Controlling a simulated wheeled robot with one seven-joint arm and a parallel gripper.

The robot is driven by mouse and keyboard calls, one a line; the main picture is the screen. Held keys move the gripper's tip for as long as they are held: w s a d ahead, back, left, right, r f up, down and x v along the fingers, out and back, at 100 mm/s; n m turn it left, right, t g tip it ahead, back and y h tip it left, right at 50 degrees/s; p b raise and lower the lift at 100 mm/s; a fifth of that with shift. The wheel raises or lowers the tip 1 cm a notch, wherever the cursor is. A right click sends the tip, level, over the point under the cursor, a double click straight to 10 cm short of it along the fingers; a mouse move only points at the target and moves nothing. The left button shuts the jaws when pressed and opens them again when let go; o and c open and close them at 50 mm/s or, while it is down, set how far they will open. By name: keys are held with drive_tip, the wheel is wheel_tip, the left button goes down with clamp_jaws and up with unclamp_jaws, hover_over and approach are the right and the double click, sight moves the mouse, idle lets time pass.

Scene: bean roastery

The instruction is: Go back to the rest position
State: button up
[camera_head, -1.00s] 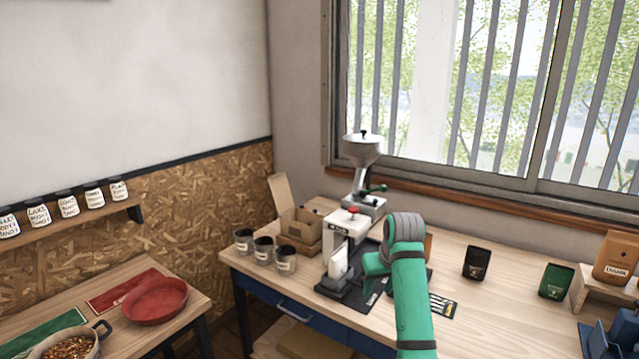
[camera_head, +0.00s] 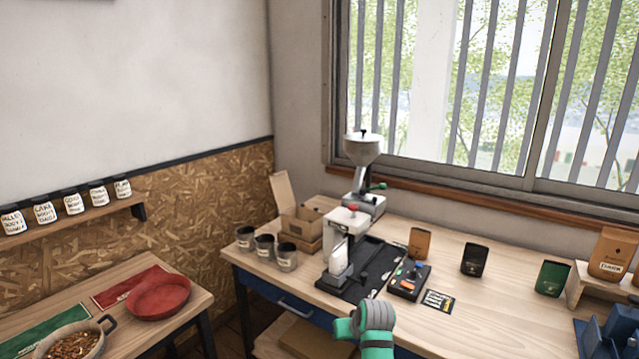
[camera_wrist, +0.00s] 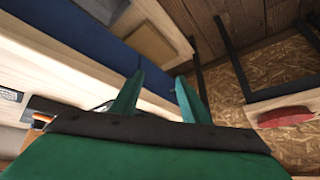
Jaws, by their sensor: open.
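My gripper (camera_wrist: 158,98) shows in the wrist view with its two green fingers apart and nothing between them. In the head view only part of my green and grey arm shows at the bottom centre, in front of the table's front edge; the fingers cannot be made out there. The wooden table (camera_head: 480,310) with the blue drawer front (camera_head: 262,291) lies beyond the arm. The wrist view shows the blue front (camera_wrist: 75,40) tilted at upper left.
A white machine (camera_head: 345,240) stands on a dark mat beside a grinder (camera_head: 363,170). Several dark cups (camera_head: 287,257) stand to its left. A control box (camera_head: 409,281), a card (camera_head: 438,301) and coffee bags (camera_head: 475,260) are on the right. A red bowl (camera_head: 160,297) sits on the left table.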

drive_tip(key=s+a+f+m+t, duration=0.1)
drive_tip(key=s+a+f+t, duration=0.1)
drive_tip(key=s+a+f, duration=0.5)
drive_tip(key=s+a+f+m+t, duration=0.1)
drive_tip(key=s+a+f, duration=0.2)
drive_tip(key=s+f, duration=0.85)
drive_tip(key=s+a+f+m+t+h, duration=0.1)
drive_tip(key=s+f+t, duration=0.1)
drive_tip(key=s, duration=1.4)
drive_tip(key=s+d+r+t, duration=0.1)
drive_tip(key=s+r+t, duration=0.1)
drive_tip(key=s+r, duration=0.7)
drive_tip(key=s+d+r+n+t+h, duration=0.1)
drive_tip(key=s+r, duration=0.8)
drive_tip(key=s, duration=0.6)
drive_tip(key=shift+s+d+r+t, duration=0.2)
drive_tip(key=shift+d+r+t, duration=0.15)
drive_tip(key=shift+r+t, duration=0.05)
